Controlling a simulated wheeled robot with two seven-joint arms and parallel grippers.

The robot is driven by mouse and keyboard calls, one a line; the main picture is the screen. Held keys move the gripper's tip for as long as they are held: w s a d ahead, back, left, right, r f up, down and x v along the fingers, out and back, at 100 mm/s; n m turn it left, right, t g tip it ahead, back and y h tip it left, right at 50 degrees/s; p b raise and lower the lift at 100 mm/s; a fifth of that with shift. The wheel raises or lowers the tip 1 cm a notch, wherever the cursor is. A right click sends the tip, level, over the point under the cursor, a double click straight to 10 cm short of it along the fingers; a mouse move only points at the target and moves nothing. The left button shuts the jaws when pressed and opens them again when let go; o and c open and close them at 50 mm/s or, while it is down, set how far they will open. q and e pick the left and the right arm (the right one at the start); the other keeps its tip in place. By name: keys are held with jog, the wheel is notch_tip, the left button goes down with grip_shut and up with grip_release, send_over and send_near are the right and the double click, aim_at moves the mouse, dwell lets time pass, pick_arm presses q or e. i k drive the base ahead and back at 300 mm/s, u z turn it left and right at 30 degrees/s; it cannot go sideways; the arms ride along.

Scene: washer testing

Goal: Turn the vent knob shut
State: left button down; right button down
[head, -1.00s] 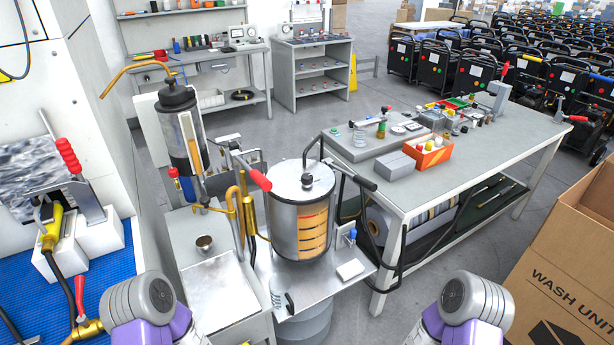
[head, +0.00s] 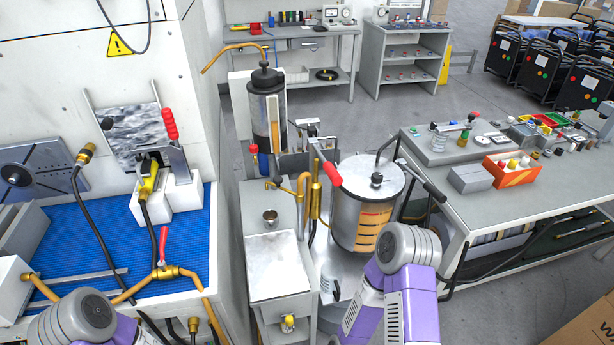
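No part is clearly marked as the vent knob, and I cannot tell which fitting it is. A small dark knob (head: 377,178) sits on the lid of the steel tank (head: 350,208) right of centre. A yellow fitting (head: 288,323) is low on the front of the steel stand. A brass valve (head: 166,272) with a red lever lies on the blue mat at left. Purple and grey links of my arms show at the bottom left and bottom centre-right; the right one hides the tank's lower right. Neither gripper is in view.
A red-handled clamp (head: 172,140) stands on a white block behind the brass valve. A dark cylinder (head: 266,110) with a bent copper pipe stands behind the steel stand (head: 270,285). A grey workbench (head: 430,195) with an orange bin (head: 512,172) is at right. Grey floor shows between the benches.

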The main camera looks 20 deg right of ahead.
aim_at(377, 178)
jog(key=u, duration=2.15)
jog(key=k, duration=2.4)
jog(key=z, duration=1.7)
